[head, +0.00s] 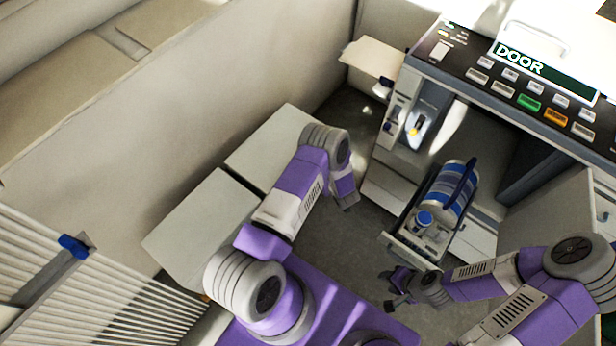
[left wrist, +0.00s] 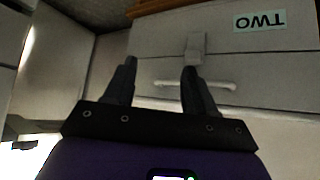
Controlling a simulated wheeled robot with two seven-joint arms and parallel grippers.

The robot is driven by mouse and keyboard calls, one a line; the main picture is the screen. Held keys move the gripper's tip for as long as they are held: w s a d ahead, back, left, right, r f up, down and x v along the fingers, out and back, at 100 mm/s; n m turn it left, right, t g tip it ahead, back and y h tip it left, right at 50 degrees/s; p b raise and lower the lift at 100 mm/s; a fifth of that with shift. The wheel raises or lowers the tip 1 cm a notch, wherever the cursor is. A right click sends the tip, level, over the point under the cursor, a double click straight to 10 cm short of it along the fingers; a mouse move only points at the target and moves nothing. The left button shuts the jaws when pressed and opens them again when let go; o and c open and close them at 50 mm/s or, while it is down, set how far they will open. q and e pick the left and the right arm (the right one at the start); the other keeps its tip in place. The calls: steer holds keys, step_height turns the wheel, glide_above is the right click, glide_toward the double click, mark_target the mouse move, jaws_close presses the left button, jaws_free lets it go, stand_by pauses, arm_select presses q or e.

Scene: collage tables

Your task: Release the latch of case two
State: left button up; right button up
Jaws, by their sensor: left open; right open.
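Case two (left wrist: 275,62) is a pale grey box in the left wrist view, its TWO label (left wrist: 260,21) upside down. A light latch (left wrist: 196,48) sits across its seam, above a pale bar handle (left wrist: 205,85). My left gripper (left wrist: 159,68) is open and empty, its fingers spread in front of the case. The right finger is just below the latch and overlaps the handle in the picture; I cannot tell whether it touches. In the head view the left fingers are not clear. My right gripper (head: 390,289) is open and empty, low by the drawer unit.
Two plain grey box tops (head: 195,228) lie left of my left arm; no label shows there. A machine panel reading DOOR (head: 540,75) stands at upper right. Below it, an open tray (head: 408,252) holds a blue-striped canister (head: 452,190). Dark floor is clear between.

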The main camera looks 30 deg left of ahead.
arm_select(q)
steer(key=w+a+f+n+g+y+b, duration=0.1)
steer(key=a+f+n+g+y+b, duration=0.3)
steer(key=a, duration=0.6)
step_height(320, 180, down, 2)
steer(key=n+y+b, duration=0.1)
steer(key=n+y, duration=0.1)
steer(key=n, duration=0.1)
steer(key=shift+f+g+y, duration=0.25)
steer(key=shift+g+y, duration=0.05)
steer(key=shift+y, duration=0.1)
steer(key=shift+a, duration=0.1)
steer(key=c, duration=0.9)
